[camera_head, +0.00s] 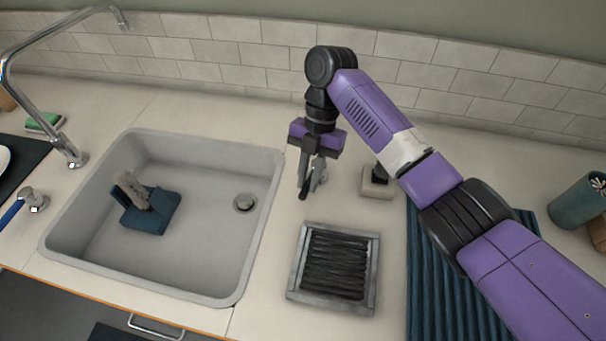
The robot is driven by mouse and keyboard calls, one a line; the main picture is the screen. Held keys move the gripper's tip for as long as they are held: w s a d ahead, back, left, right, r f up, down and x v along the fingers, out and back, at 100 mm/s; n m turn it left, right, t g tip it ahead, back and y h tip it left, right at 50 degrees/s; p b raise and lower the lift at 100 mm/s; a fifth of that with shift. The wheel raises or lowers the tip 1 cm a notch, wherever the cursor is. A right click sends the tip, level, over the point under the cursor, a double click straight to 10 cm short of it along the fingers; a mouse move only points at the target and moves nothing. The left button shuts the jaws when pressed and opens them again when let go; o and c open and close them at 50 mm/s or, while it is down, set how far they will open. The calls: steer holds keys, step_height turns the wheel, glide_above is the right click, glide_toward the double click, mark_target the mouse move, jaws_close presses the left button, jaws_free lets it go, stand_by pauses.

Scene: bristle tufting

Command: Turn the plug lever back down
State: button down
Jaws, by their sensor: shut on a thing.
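My gripper (311,187) points down over the worktop, just right of the sink's right rim. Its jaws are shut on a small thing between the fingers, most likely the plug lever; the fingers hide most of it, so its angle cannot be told.
A grey-framed tray (292,293) of dark strips lies just in front of my gripper. A pale block (378,188) with a black top stands to its right. A ribbed blue mat (430,290) lies under my arm.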

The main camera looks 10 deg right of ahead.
steer(key=shift+s+d+r+n+h+p, duration=0.2)
steer(key=shift+d+n+h+p, duration=0.35)
steer(key=shift+n, duration=0.65)
steer(key=shift+d, duration=0.1)
steer(key=c, duration=1.4)
jaws_free()
steer(key=shift+f, duration=0.1)
steer(key=shift+o, duration=0.2)
steer(key=shift+s, duration=0.1)
steer(key=p+v, duration=0.1)
steer(key=v, duration=0.6)
steer(key=shift+w+r, duration=0.25)
steer(key=shift+r, duration=0.1)
